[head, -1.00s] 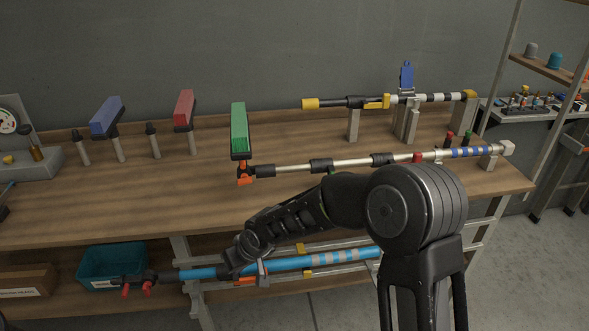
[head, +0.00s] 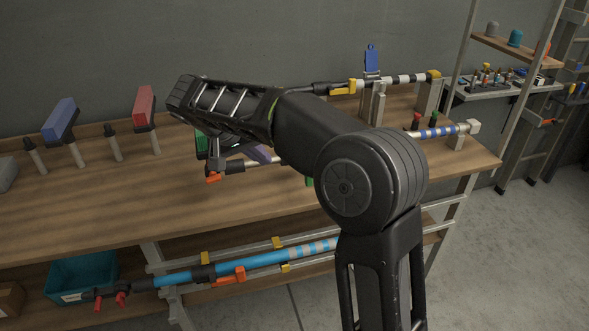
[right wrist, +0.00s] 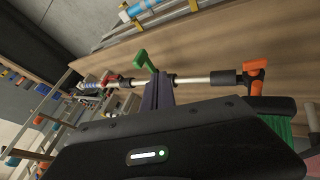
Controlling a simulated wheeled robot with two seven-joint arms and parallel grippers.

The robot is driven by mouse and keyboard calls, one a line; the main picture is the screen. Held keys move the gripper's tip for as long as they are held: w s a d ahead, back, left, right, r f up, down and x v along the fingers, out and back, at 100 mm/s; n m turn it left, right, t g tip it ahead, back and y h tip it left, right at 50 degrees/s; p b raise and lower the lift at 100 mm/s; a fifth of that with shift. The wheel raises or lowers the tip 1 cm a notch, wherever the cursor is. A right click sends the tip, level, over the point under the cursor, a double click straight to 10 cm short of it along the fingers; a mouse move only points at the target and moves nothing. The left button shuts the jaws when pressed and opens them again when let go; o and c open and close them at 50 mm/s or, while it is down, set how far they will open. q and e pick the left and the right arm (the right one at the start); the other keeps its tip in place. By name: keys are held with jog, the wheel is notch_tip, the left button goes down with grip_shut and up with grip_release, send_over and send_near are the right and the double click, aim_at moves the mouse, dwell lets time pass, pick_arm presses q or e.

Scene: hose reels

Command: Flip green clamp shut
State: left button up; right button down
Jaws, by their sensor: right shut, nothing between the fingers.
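The green clamp (right wrist: 147,62) shows in the right wrist view as a green lever standing out from the silver pole (right wrist: 196,80). In the head view only a small green bit (head: 309,181) shows below my right arm, which hides the rest. My right gripper (right wrist: 157,78) is shut and empty, its dark purple fingers close to the clamp and pole. I cannot tell whether they touch. In the head view my right gripper (head: 262,155) is over the pole, near its orange-tipped black end (head: 213,177). My left gripper is not in view.
Blue (head: 60,118) and red (head: 144,106) blocks stand on posts at the back left; a green block (head: 203,146) is mostly hidden by my arm. Another pole with a raised blue lever (head: 370,58) lies behind. A blue pole (head: 265,258) rests below. The front left tabletop is clear.

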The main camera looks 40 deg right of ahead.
jog(key=shift+f, duration=0.1)
jog(key=d+f, duration=0.8)
jog(key=d, duration=0.1)
jog(key=shift+d, duration=0.25)
jog(key=shift+s, duration=0.15)
